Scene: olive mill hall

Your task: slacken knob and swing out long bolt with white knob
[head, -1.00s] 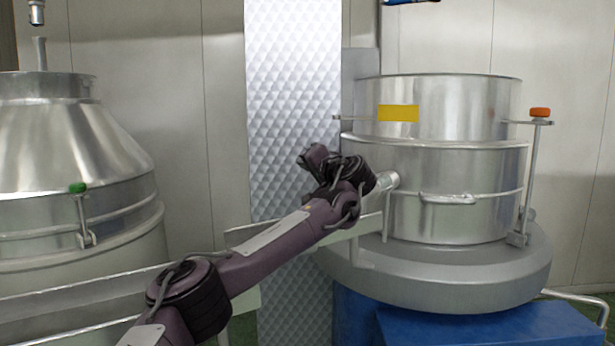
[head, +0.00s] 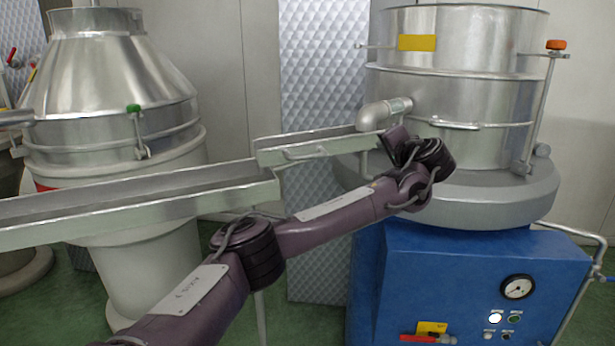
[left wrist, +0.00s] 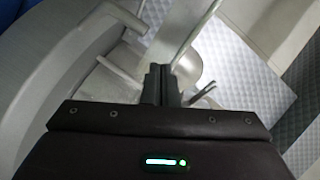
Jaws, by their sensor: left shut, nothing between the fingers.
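In the head view the steel drum (head: 475,100) stands on the blue base. A long bolt (head: 545,100) with an orange knob (head: 556,45) is upright at its right side. Another bolt (head: 139,135), with a green knob (head: 133,108), is on the cone-topped vessel at left. I cannot make out a white knob in either view. At the drum's upper left an empty-looking lug (head: 372,46) sticks out. My left arm reaches in front of the drum's lower left. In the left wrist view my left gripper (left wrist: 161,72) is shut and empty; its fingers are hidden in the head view.
A steel trough (head: 150,190) runs across from the left to a pipe elbow (head: 383,112) on the drum. The blue base (head: 440,270) carries a gauge (head: 516,287) and buttons. A bent pipe (head: 580,238) stands at right.

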